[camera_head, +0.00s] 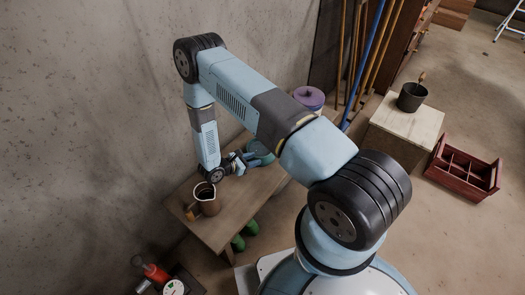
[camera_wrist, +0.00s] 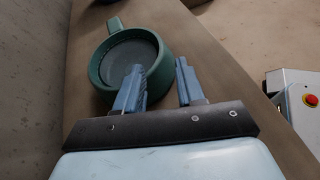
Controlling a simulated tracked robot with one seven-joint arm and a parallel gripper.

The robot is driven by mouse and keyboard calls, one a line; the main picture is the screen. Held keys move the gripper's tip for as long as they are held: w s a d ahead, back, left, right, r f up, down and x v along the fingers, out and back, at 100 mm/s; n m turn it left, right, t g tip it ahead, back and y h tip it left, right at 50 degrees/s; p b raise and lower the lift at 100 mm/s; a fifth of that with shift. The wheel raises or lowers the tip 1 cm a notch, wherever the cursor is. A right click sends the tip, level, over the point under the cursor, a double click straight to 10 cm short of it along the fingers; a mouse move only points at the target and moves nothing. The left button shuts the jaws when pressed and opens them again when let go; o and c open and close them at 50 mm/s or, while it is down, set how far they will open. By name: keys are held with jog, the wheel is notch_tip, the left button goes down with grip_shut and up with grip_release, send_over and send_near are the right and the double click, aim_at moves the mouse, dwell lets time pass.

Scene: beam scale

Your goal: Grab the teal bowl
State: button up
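The teal bowl (camera_wrist: 103,75) is round, with a dark inside and a short handle at its far side. In the head view the bowl (camera_head: 262,152) sits on the wooden bench, partly hidden by my arm and gripper. In the wrist view my gripper (camera_wrist: 160,66) is open. Its left finger overlaps the bowl's near right part and its right finger is outside the wall, with the rim between them in the picture. I cannot tell whether the fingers touch the bowl or hang above it. The gripper also shows in the head view (camera_head: 246,158).
A brown pitcher (camera_head: 207,203) stands on the bench (camera_head: 226,219) close to my wrist. A purple-lidded pot (camera_head: 309,98) is behind my arm. The wall runs along the bench's left side. A dark pot (camera_head: 411,98) and a red crate (camera_head: 462,172) are at right.

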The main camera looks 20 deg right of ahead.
aim_at(265, 157)
jog(key=shift+w+d+f, duration=0.2)
jog(key=shift+d+f, duration=0.05)
jog(key=shift+d, duration=0.25)
jog(key=shift+x, duration=3.15)
grip_shut()
